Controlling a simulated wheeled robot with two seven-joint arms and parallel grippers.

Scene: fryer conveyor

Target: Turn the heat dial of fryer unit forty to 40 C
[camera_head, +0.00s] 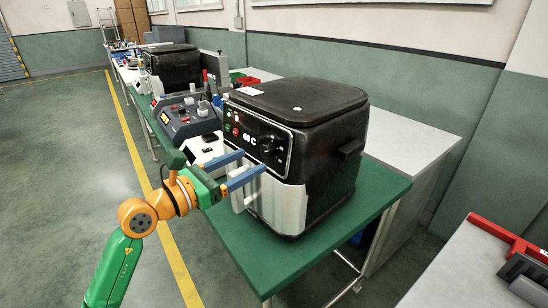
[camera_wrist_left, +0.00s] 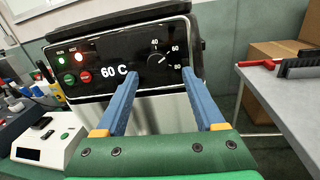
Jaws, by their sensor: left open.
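The fryer (camera_head: 310,105) is a black box with a silver front on the green table (camera_head: 245,262). Its black control panel (camera_wrist_left: 112,45) displays "60 C" in the left wrist view. The dark heat dial (camera_wrist_left: 157,59) is at the panel's right, beside the marks 40, 60 and 80; its white pointer appears to aim toward 60. My left gripper (camera_head: 251,164) is open in front of the panel. In the left wrist view its blue fingers (camera_wrist_left: 160,75) are spread, with the dial between and just above the tips; contact cannot be told. My right gripper is not in view.
Left of the fryer is a control box (camera_head: 187,117) with knobs, and a second black fryer (camera_head: 172,66) stands farther back. A grey table (camera_head: 455,268) with a red-handled tool (camera_head: 505,238) is at the right. Open floor lies left of the tables.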

